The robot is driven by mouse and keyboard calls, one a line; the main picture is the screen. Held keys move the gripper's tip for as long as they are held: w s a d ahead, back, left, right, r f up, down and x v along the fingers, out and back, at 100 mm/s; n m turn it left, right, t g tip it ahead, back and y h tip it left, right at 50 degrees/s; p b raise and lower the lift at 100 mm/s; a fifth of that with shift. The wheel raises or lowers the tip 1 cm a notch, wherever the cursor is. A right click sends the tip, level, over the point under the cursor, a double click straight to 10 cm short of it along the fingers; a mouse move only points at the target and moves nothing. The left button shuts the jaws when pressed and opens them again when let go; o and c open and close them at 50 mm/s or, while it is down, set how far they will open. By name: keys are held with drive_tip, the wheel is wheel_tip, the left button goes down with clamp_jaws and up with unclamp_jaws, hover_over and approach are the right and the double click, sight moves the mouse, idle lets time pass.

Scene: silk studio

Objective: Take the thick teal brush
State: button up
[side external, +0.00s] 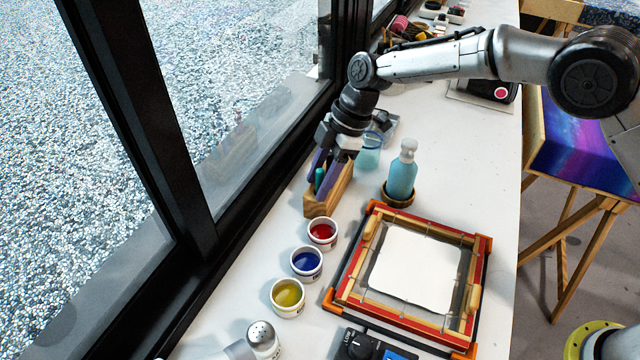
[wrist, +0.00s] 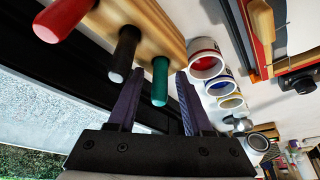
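The thick teal brush (wrist: 160,82) stands in a wooden holder (side external: 339,193) by the window; its handle also shows in the side view (side external: 320,178). My gripper (wrist: 158,76) is over the holder with its purple fingers spread. The teal handle lies between the fingers in the wrist view, with gaps to both sides, a little nearer the right finger. The side view also shows my gripper (side external: 322,186) pointing down at the holder. A black-handled brush (wrist: 126,52) is beside the left finger, and a red-handled brush (wrist: 66,18) is farther left.
Jars of red (side external: 322,232), blue (side external: 306,261) and yellow paint (side external: 287,294) stand in front of the holder. A blue bottle (side external: 401,175) and a clear cup (side external: 369,152) are close by. A framed screen (side external: 361,228) lies front right. The window frame is close on the left.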

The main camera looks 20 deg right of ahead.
sight(318, 170)
clamp_jaws()
drive_tip(key=shift+r, duration=0.1)
drive_tip(key=shift+r, duration=0.4)
wheel_tip(318, 170, up, 2)
drive_tip(key=s+d+r, duration=0.7)
drive_tip(key=s+r, duration=0.3)
drive_tip(key=s, duration=0.1)
drive_tip(key=shift+s+d, duration=0.3)
drive_tip(key=shift+s, duration=0.1)
